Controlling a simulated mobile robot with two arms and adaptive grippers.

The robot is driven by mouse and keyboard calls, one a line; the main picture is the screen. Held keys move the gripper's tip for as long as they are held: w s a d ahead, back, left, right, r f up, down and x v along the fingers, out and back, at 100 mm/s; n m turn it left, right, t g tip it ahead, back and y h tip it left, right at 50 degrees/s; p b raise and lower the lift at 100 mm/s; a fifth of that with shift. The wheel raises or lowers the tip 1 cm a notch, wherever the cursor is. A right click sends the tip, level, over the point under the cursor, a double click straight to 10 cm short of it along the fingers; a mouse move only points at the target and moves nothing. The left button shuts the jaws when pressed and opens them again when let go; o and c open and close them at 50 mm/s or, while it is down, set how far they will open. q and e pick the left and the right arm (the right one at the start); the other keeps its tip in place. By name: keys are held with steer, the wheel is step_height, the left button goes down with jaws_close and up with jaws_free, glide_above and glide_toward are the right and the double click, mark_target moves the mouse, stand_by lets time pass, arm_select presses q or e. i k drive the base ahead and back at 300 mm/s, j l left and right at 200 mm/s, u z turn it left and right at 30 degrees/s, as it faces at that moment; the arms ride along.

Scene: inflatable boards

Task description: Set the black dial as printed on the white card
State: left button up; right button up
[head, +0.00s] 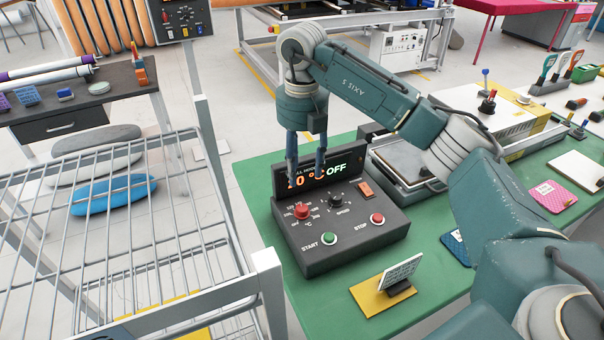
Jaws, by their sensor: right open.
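The black dial (336,200) sits on the sloped top of a dark control box (345,246), right of a red knob (302,211). My right gripper (307,172) points down with its two fingers apart and empty. In the picture it is above the red knob and up-left of the black dial, in front of the box's display (335,170). The display shows "OFF" and a °C reading partly hidden by a finger. The white card (402,272) leans upright in a black holder on a yellow base; its print is too small to read. My left gripper is not in view.
The box carries a green start button (329,238), a red stop button (377,218) and an orange switch (366,190). It stands on a green tabletop (330,307). A metal press-like device (410,165) is behind right. A wire rack (130,240) is at left.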

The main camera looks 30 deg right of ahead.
mark_target(336, 199)
steer(key=k, duration=1.5)
